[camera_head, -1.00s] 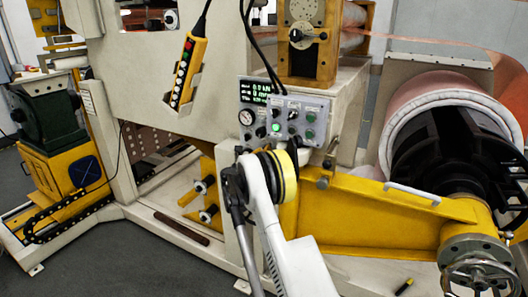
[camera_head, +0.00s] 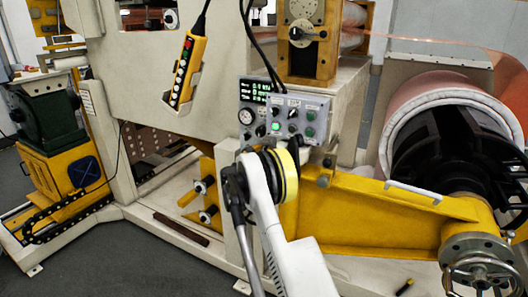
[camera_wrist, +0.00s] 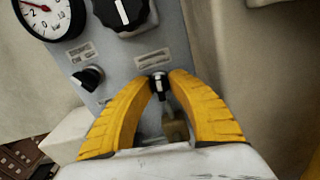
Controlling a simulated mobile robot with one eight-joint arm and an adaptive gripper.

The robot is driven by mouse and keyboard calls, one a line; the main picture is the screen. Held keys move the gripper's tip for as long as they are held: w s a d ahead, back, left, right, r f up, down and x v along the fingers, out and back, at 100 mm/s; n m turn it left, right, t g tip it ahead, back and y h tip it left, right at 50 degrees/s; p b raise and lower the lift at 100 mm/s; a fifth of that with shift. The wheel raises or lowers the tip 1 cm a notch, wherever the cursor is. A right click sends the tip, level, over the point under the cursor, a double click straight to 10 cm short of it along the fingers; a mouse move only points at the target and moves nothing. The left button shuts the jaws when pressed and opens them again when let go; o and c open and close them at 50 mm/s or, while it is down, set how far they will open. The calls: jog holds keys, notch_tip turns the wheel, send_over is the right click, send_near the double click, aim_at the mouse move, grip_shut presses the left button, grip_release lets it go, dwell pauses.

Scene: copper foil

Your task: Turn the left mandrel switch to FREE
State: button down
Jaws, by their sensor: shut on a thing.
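The grey control panel (camera_head: 305,104) stands in the middle of the head view. In the wrist view, my gripper (camera_wrist: 162,80) has its two yellow fingertips closed around a small dark switch with a bright metal part (camera_wrist: 158,84) on the panel face. A brownish block-like piece (camera_wrist: 175,126) hangs just below it, between the fingers. A second small black switch (camera_wrist: 88,78) sits to the left, apart from the fingers. The labels are too blurred to read, so I cannot tell which switch is the left mandrel's or its setting. In the head view my arm hides the gripper.
A large black knob with a white line (camera_wrist: 122,12) and a round gauge (camera_wrist: 50,12) lie close above the fingers. A yellow beam (camera_head: 385,215) and a foil roll (camera_head: 440,115) stand right of my arm. A yellow pendant (camera_head: 186,70) hangs at upper left.

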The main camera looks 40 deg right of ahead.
jog(key=shift+m, duration=2.2)
jog(key=c, duration=1.6)
grip_release()
jog(key=shift+o, duration=0.2)
jog(key=v, duration=1.2)
jog(key=shift+s, duration=0.1)
